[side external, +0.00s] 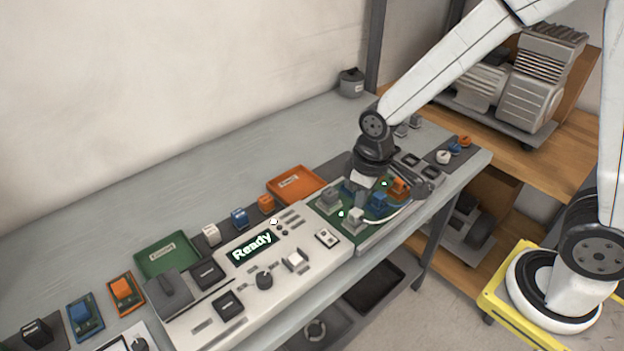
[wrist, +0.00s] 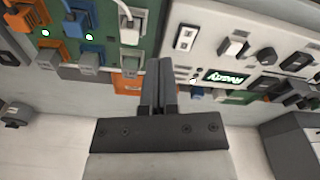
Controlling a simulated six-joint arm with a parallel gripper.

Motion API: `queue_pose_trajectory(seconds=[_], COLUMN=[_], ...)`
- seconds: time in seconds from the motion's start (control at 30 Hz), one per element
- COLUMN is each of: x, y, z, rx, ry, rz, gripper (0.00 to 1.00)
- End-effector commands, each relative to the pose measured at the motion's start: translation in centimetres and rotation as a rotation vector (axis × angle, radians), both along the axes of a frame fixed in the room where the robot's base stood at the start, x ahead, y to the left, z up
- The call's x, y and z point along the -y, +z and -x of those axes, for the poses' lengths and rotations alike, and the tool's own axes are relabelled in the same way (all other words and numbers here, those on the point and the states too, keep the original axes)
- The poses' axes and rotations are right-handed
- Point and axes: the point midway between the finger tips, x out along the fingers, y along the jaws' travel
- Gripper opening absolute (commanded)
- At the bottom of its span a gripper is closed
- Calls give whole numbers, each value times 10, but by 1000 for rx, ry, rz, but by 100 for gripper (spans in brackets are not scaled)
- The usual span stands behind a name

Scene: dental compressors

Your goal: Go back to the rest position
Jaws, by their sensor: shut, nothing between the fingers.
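My gripper (wrist: 158,88) is shut and empty in the wrist view, its two dark fingers together. In the side external view my gripper (side external: 358,200) is low over the green circuit board (side external: 325,222) at the right part of the bench. Blue, orange and grey connectors stand on the board close around the fingers. A white cable (side external: 395,215) curves along the board's front. I cannot tell in the side external view whether the fingertips touch anything.
A control panel with a "Ready" display (side external: 252,247) lies left of the board. An orange tray (side external: 296,184) and a green tray (side external: 167,255) sit behind the panel. Small switches and plugs line the bench (side external: 215,150). A compressor (side external: 520,85) stands on the wooden shelf at right.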

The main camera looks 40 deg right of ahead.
Motion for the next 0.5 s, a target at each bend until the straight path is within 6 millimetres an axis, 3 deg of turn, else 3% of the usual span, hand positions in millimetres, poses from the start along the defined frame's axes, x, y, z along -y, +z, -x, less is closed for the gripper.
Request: queue_pose_trajectory(seconds=[0.2,0.5], x=[38,59], y=[13,17], z=[32,55], rx=[82,135], ry=[-187,-309], rz=[-21,-35], gripper=[0,0])
